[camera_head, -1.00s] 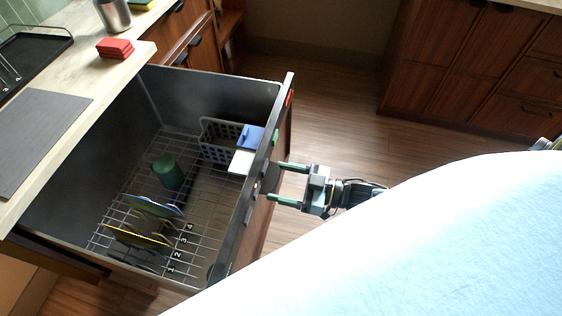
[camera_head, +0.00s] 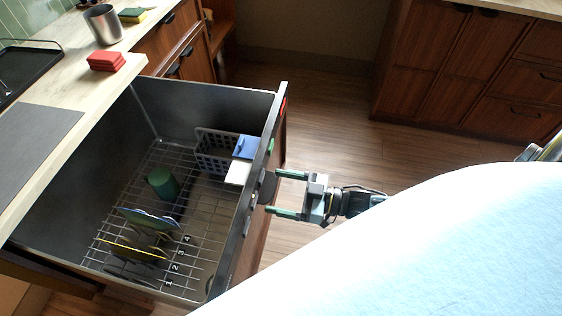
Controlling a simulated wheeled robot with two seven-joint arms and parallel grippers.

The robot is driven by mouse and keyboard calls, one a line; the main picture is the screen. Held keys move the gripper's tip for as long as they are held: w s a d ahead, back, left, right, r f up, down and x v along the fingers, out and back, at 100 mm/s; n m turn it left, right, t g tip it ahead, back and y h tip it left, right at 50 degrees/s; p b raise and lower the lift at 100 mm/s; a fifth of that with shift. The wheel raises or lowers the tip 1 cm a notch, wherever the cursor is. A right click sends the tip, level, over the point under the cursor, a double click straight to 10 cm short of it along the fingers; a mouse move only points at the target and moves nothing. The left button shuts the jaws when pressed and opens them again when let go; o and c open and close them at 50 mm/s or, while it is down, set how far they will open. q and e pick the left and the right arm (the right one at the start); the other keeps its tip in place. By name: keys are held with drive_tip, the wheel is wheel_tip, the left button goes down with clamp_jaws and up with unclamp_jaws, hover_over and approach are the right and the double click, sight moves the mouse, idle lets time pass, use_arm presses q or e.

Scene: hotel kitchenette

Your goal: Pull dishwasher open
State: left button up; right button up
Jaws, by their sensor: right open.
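The dishwasher is a drawer type, pulled out from under the counter, with its dark front panel (camera_head: 245,215) on the right side of the drawer. Inside are a wire rack (camera_head: 205,215), a green cup (camera_head: 163,182), several plates (camera_head: 150,222) standing in slots, and a grey basket (camera_head: 214,150) with blue and white items. My right gripper (camera_head: 284,193) is open, its two green-tipped fingers pointing left at the front panel's outer face, around or close to a dark handle part. I cannot tell whether they touch. My left gripper is not in view.
Wooden cabinets (camera_head: 450,70) stand at the back right. The wooden floor (camera_head: 330,120) between is clear. My white body covers the lower right.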

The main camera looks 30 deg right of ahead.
drive_tip(key=v, duration=1.3)
